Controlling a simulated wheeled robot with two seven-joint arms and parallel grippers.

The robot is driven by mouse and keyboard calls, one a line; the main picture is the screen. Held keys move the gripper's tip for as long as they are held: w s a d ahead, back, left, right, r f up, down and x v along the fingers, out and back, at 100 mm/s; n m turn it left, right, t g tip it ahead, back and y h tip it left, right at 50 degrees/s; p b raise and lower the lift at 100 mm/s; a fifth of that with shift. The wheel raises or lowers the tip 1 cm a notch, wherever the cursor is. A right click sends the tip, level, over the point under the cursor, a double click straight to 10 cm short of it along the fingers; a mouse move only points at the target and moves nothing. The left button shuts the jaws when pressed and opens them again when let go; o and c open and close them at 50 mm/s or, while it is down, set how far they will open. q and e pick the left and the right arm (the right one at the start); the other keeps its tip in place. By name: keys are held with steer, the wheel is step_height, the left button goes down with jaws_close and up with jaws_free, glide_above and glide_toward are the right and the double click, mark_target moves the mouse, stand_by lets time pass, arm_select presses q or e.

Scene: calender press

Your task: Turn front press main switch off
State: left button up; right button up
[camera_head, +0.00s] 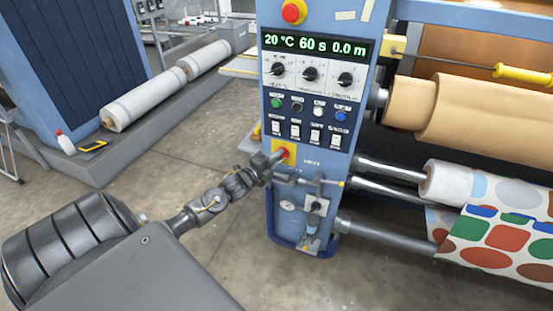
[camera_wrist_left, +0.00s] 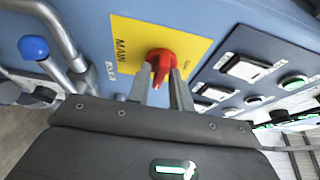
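The main switch is a red rotary knob (camera_wrist_left: 160,62) on a yellow plate (camera_wrist_left: 128,35) marked MAIN, on the blue front panel of the press. In the head view the red knob (camera_head: 283,153) and yellow plate (camera_head: 291,148) sit low on the panel. My left gripper (camera_head: 276,158) is right at the knob. In the left wrist view the fingers of my left gripper (camera_wrist_left: 161,80) stand apart on either side of the knob's handle, with slim gaps seeming to show. Contact is not clear. The panel display (camera_head: 315,46) is lit. My right gripper is out of view.
A red emergency button (camera_head: 293,11) is at the top. Fabric rolls (camera_head: 447,183) lie right.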

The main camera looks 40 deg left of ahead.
arm_select(q)
jaws_close()
